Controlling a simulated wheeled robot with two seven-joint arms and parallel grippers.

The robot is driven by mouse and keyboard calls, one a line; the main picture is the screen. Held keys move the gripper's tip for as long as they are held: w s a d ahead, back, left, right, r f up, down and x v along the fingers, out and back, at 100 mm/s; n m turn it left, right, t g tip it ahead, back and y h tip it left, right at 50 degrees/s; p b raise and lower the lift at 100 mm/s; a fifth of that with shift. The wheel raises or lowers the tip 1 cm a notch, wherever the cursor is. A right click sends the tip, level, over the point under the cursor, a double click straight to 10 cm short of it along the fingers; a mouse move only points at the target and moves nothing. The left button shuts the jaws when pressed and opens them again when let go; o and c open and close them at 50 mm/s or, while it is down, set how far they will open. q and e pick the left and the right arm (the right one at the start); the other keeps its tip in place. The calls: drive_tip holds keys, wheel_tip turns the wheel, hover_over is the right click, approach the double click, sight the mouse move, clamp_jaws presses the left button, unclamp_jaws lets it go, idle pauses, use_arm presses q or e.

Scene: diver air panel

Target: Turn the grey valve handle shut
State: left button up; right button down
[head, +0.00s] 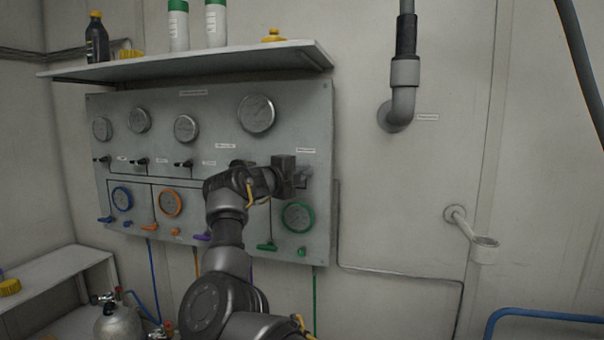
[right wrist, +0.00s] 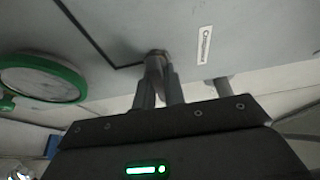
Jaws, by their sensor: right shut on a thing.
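The grey air panel (head: 150,100) hangs on the wall with gauges and small valves. My right gripper (head: 298,176) reaches its right part, just below a small white label. In the right wrist view its two fingers (right wrist: 159,82) are shut on the grey valve handle (right wrist: 155,62), which stands out from the panel face between them. In the head view the gripper mostly covers the handle, so its angle there is hard to tell. My left gripper is not in view.
A green-ringed gauge (head: 298,216) sits just below the gripper, with a green handle (head: 267,246) to its lower left. Several black-handled valves (head: 183,164) line the panel further left. A shelf (head: 200,62) with bottles juts out above. The wall right of the panel is mostly open.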

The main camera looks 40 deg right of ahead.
drive_tip(key=c, duration=1.5)
unclamp_jaws()
drive_tip(key=shift+b+v, duration=2.1)
drive_tip(key=shift+v, duration=3.3)
